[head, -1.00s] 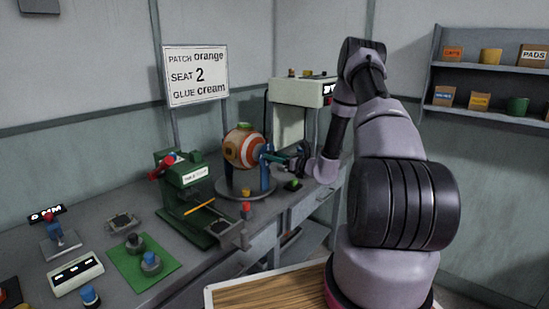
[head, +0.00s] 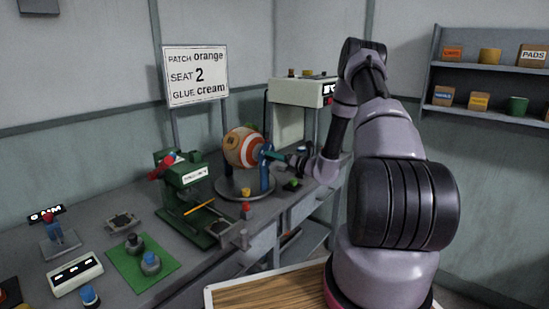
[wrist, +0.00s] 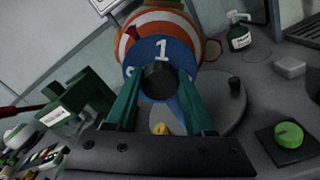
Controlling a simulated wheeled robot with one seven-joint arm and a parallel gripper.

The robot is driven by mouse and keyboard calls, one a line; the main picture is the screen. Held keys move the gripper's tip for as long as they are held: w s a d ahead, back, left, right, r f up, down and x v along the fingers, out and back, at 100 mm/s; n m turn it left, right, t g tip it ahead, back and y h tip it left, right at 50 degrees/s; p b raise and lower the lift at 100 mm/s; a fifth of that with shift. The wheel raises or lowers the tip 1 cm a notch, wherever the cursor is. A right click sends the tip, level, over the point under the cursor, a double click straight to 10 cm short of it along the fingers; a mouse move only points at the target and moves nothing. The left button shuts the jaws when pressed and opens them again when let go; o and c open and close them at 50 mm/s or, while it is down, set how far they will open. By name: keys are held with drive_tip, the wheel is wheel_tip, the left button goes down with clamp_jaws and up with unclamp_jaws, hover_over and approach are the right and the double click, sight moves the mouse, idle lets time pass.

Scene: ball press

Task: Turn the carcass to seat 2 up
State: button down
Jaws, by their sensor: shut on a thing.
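The carcass (head: 240,150), a ball striped orange and white with a tan patch at its left, sits in a blue stand on a round grey turntable (head: 232,195). In the wrist view the carcass (wrist: 165,22) shows behind a blue disc (wrist: 163,49) marked "1", with a dark knob (wrist: 160,82) at its front. My gripper (head: 270,155) reaches in from the right. Its teal fingers are shut on the knob, one on each side, as the wrist view (wrist: 160,92) shows. The far side of the carcass is hidden.
A sign (head: 196,76) reads patch orange, seat 2, glue cream. A green press (head: 185,180) stands close at the left of the turntable. A white machine (head: 300,92) stands behind. A green knob on a dark base (wrist: 288,135) lies at the right in the wrist view.

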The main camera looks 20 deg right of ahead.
drive_tip(key=shift+d+f+m, duration=0.1)
drive_tip(key=shift+f+m, duration=0.05)
drive_tip(key=shift+m, duration=2.3)
drive_tip(key=shift+d+f+m, duration=0.1)
drive_tip(key=shift+m, duration=2.85)
drive_tip(key=shift+c, duration=1.3)
unclamp_jaws()
drive_tip(key=shift+a, duration=0.1)
drive_tip(key=v, duration=1)
drive_tip(key=shift+s+d, duration=0.3)
